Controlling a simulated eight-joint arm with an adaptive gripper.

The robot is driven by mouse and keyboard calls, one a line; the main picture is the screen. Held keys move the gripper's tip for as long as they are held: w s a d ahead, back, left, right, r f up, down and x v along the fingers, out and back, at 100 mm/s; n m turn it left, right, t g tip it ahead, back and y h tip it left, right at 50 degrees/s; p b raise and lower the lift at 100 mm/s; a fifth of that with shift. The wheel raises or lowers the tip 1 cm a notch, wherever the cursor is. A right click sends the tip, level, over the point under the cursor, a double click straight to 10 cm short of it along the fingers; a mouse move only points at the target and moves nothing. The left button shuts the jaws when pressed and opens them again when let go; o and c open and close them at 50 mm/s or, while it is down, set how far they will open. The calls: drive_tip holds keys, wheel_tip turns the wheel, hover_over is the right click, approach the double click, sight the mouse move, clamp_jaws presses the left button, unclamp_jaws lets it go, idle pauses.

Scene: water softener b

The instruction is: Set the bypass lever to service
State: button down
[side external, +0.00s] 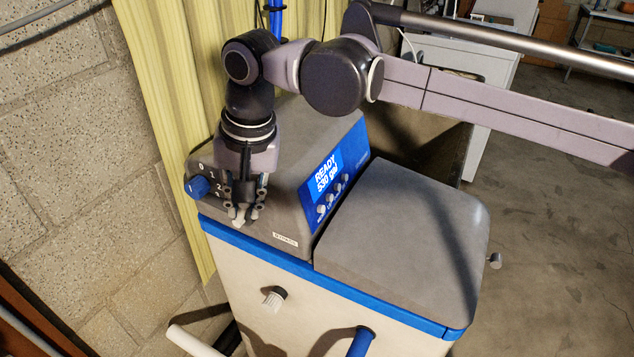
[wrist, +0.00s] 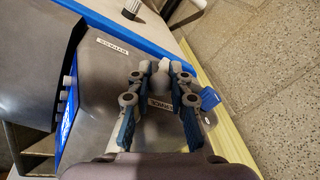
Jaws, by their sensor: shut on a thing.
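The bypass lever (side external: 239,222) is a small pale grey handle on the front of the grey softener head. In the wrist view the lever (wrist: 163,66) shows between my fingertips. My gripper (side external: 243,211) points down over the head and is shut on the lever; it also shows in the wrist view (wrist: 160,76). A white label (wrist: 160,103) lies between my fingers, partly covered. Another white label (side external: 284,240) sits to the right of the lever in the side view. The lever's base is hidden.
A blue knob (side external: 198,187) with a number dial is left of my gripper. A blue panel (side external: 327,177) with a display reading READY and several small buttons is right. A grey lid (side external: 410,240) lies farther right. A block wall (side external: 90,130) stands at left.

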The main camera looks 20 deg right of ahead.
drive_tip(key=shift+w+a+g+h, duration=0.15)
drive_tip(key=shift+g+h, duration=0.15)
idle(0.5)
drive_tip(key=c, duration=1.2)
unclamp_jaws()
drive_tip(key=shift+r, duration=0.1)
drive_tip(key=shift+s+d+r, duration=0.1)
drive_tip(key=shift+s+r, duration=0.05)
drive_tip(key=shift+r, duration=1.05)
drive_tip(key=shift+s+d+r, duration=0.15)
drive_tip(key=shift+r, duration=1.05)
drive_tip(key=shift+s+d+r, duration=0.1)
drive_tip(key=shift+s+r, duration=0.05)
drive_tip(key=shift+r, duration=1.05)
